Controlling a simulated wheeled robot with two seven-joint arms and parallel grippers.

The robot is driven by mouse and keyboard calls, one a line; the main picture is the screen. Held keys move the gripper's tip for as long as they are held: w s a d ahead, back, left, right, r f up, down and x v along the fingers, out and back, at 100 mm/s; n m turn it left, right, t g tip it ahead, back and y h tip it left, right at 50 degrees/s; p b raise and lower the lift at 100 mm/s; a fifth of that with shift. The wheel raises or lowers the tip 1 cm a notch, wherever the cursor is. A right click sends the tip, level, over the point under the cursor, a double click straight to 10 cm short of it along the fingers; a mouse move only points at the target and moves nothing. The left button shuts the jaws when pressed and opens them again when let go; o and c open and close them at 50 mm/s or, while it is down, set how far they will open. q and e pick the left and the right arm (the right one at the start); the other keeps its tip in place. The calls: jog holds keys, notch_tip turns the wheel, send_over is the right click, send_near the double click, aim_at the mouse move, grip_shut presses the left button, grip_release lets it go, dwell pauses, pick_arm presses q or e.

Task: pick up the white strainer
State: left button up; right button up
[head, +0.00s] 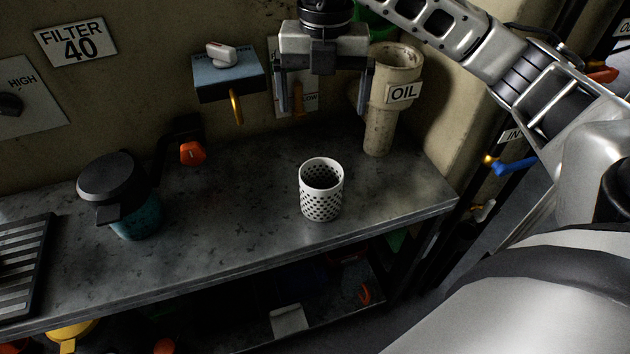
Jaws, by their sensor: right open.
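The white strainer (321,201) is a perforated cylinder with an open top. It stands upright on the dark metal counter (240,220), right of the middle. My right gripper (324,108) is above and behind it in the picture, with its fingers pointing down and spread wide. It is open and empty, and apart from the strainer. My left gripper does not show.
A beige pipe marked OIL (380,125) stands close to the right gripper's right finger. A blue box with a yellow spout (228,78) is on the wall. A teal pot with a black lid (138,218) and a ridged black tray (45,255) are on the left.

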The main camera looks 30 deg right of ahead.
send_over(322, 168)
jog(key=s+a, duration=0.1)
jog(key=s, duration=0.2)
notch_tip(322, 168, down, 5)
jog(key=f, duration=0.7)
jog(key=f+p, duration=0.1)
jog(key=f, duration=0.2)
jog(key=shift+w+a+f, duration=0.25)
jog(key=shift+a, duration=0.15)
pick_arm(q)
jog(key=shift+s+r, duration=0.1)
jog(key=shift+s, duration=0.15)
pick_arm(e)
jog(key=c, duration=1.3)
